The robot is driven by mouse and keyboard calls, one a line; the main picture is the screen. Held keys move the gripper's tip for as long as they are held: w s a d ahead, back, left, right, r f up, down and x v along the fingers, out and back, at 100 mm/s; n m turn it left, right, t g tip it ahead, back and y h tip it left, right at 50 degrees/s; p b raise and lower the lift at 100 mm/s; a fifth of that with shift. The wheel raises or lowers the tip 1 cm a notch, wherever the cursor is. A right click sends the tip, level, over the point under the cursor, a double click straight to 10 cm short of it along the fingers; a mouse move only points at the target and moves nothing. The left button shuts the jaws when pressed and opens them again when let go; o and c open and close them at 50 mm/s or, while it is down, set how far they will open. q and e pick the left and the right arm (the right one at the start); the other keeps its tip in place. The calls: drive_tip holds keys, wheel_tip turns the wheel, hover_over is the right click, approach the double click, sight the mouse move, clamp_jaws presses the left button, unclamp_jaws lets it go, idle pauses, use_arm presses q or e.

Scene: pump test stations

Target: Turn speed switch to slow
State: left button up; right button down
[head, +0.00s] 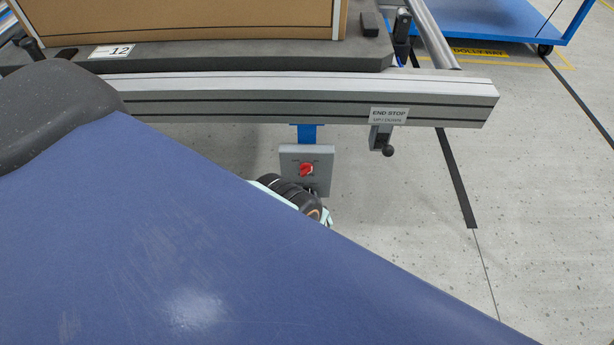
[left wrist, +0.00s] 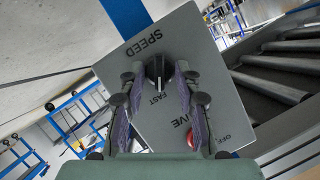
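The grey switch box (head: 292,155) hangs below the conveyor rail in the head view, with a red knob (head: 306,169) on its face. In the left wrist view the box panel (left wrist: 205,75) fills the middle. Its black speed knob (left wrist: 157,70) sits between the labels SPEED and FAST, its pale mark towards FAST. My left gripper (left wrist: 160,75) is open, with one finger on each side of the black knob; I cannot tell whether they touch it. The red knob (left wrist: 191,139) is partly hidden by the right finger. The black knob cannot be made out in the head view. My right gripper is not in view.
The conveyor rail (head: 300,97) runs above the box and carries a grey tray (head: 250,58) with a cardboard box (head: 200,22). An END STOP lever (head: 388,151) hangs to the right. A blue dolly (head: 490,22) stands at the back right. The floor on the right is clear.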

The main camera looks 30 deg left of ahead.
use_arm(q)
drive_tip(key=shift+f, duration=0.15)
drive_tip(key=c, duration=0.4)
clamp_jaws()
drive_tip(key=shift+a+n, duration=0.1)
drive_tip(key=shift+n, duration=0.2)
drive_tip(key=shift+s+a+n+t+h, duration=0.15)
drive_tip(key=shift+n+t+h, duration=0.6)
drive_tip(key=shift+n+h, duration=0.8)
drive_tip(key=shift+s+a+n+t+h, duration=0.15)
drive_tip(key=shift+n+t+h, duration=0.65)
drive_tip(key=shift+n, duration=1.35)
drive_tip(key=shift+w, duration=0.15)
